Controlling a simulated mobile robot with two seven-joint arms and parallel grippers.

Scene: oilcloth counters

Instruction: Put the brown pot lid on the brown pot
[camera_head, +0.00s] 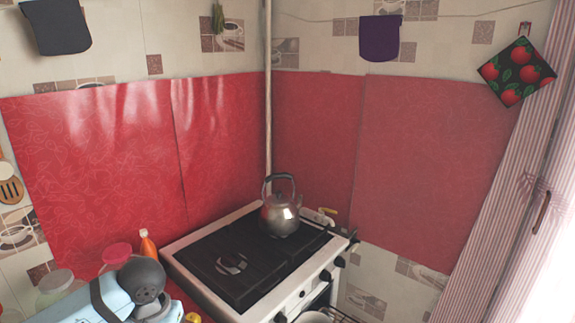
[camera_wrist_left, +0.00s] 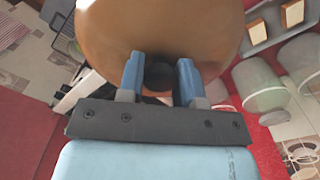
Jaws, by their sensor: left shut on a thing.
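In the left wrist view my left gripper (camera_wrist_left: 158,78) is shut on the black knob of the brown pot lid (camera_wrist_left: 165,25). One blue finger is on each side of the knob. The lid is a large, smooth, orange-brown disc that fills the upper middle of that view and runs off its top edge. In the head view parts of my left arm show at the bottom left, but the lid is not seen there. I cannot make out the brown pot in either view. My right gripper is not in view.
A metal kettle (camera_head: 281,215) stands at the back corner of the white stove (camera_head: 196,282), whose black top is otherwise largely clear. An orange bottle (camera_head: 148,246) and a glass jar (camera_head: 58,286) stand left of it. Pale containers (camera_wrist_left: 259,86) show in the wrist view.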

